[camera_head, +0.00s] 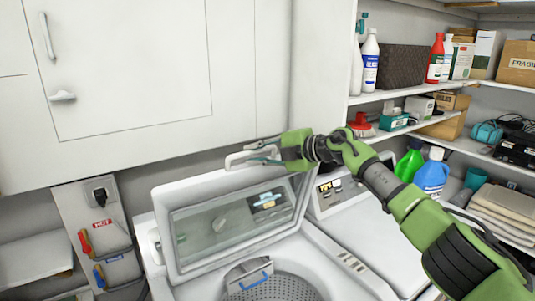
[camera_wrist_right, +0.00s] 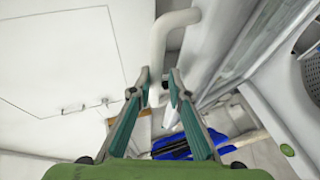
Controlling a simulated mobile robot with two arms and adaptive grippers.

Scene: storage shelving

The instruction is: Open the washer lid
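The washer's white lid (camera_head: 230,222) with a clear window stands raised, tilted back from the top-loading washer (camera_head: 325,262). A white loop handle (camera_head: 238,159) sticks out at the lid's upper edge. My right gripper (camera_head: 266,156) is at this handle. In the right wrist view, its two teal fingers (camera_wrist_right: 160,82) stand on either side of the white handle bar (camera_wrist_right: 172,20), with a narrow gap between the tips. Firm contact with the bar cannot be made out. The drum opening shows below the lid. My left gripper is not in view.
White wall cabinets (camera_head: 135,70) hang close above and behind the lid. A second white machine (camera_head: 365,215) stands to the right. Shelves (camera_head: 425,125) with bottles and boxes fill the right side. A panel with hot and cold taps (camera_head: 100,240) is at the left.

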